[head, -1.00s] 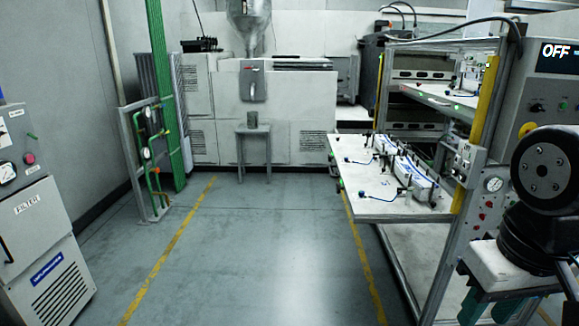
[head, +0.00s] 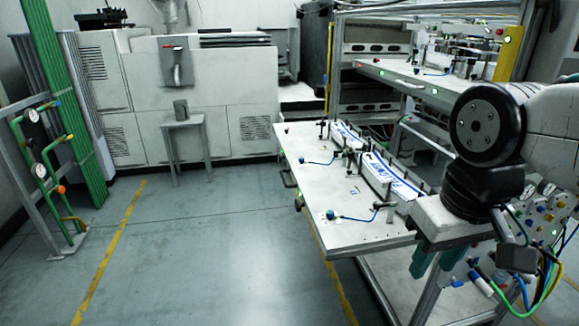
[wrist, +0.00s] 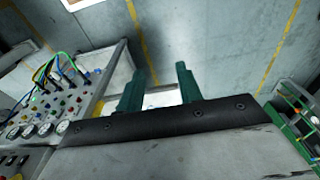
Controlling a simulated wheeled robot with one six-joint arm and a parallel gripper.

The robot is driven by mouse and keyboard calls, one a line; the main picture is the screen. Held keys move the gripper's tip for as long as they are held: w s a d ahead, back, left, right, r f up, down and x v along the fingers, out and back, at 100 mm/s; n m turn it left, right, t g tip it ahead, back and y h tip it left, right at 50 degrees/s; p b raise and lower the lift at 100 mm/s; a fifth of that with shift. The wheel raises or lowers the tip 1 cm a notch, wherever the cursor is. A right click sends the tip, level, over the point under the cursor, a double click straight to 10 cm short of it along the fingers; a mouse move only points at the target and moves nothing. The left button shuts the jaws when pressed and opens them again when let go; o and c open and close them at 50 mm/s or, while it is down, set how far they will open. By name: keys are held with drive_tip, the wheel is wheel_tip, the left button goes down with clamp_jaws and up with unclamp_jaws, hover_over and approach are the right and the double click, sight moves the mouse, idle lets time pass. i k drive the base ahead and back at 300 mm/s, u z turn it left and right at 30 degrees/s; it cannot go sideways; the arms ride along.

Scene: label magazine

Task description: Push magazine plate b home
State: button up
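A pale magazine plate (head: 285,160) sticks out of the rack into the aisle, carrying label stacks, posts and blue cables. A second plate (head: 400,80) sits higher and farther back in the rack, with green lights on its front edge. I can read no letter that tells which is plate b. My gripper (head: 433,264) hangs in front of the near right corner of the lower plate and hides part of it. I cannot tell the gap between them. In the wrist view its two green fingers (wrist: 161,72) stand apart with nothing visibly held.
A panel with gauges, knobs and cables (wrist: 55,100) is close on the left in the wrist view. Green pipes with gauges (head: 45,165) stand at the left of the head view. A small table (head: 180,127) stands at the back. The floor between the yellow lines is clear.

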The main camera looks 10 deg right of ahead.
sight(321, 183)
drive_tip(key=u, duration=0.1)
drive_tip(key=i, duration=0.25)
drive_tip(key=u, duration=0.9)
drive_tip(key=i, duration=3.2)
drive_tip(key=z, duration=1.05)
drive_tip(key=i, duration=0.5)
drive_tip(key=z, duration=0.1)
